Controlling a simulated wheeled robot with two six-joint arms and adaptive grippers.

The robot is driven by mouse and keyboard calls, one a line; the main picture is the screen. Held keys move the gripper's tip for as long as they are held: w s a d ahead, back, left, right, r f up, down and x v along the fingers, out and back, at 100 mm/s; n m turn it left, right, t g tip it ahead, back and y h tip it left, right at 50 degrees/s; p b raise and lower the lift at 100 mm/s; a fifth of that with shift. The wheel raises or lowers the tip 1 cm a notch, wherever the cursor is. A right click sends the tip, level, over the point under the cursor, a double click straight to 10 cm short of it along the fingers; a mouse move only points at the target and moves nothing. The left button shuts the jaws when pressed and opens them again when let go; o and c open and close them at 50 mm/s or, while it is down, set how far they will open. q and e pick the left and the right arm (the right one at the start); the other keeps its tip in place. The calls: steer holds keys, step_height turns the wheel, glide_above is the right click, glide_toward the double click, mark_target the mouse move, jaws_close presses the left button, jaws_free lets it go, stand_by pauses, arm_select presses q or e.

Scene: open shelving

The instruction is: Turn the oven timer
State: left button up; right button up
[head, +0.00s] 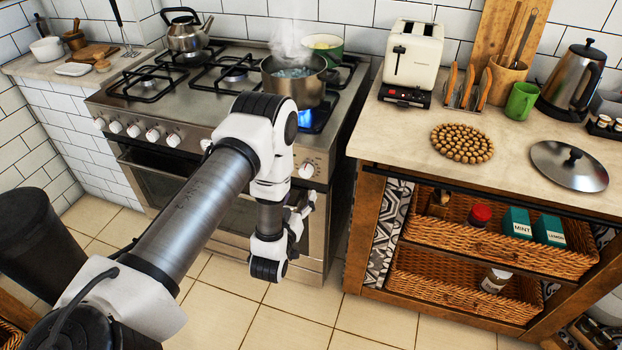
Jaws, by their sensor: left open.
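The oven (165,185) stands at centre left with a row of round white knobs along its front panel. The knob at the right end (306,170) is visible beside my arm; several others, such as one at the left (133,131), are in plain view. I cannot tell from markings which knob is the timer. My left gripper (307,203) is open in front of the oven door, just below the right-end knob and apparently apart from it. My left arm hides part of the panel and door. My right gripper is not in view.
A steaming pot (294,82) sits over a lit blue flame (305,118) at the front right burner. A kettle (186,35) stands at the back left. The wooden counter unit (362,225) is close on the right. Tiled floor (300,305) is clear in front.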

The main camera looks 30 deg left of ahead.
mark_target(305, 173)
arm_select(q)
steer(key=shift+t, duration=0.3)
steer(key=x, duration=0.5)
steer(key=r+x, duration=0.1)
steer(key=x, duration=0.2)
steer(key=shift+s+a+p, duration=0.1)
steer(key=shift+a+p, duration=0.3)
steer(key=c, duration=1.1)
steer(key=shift+c, duration=0.2)
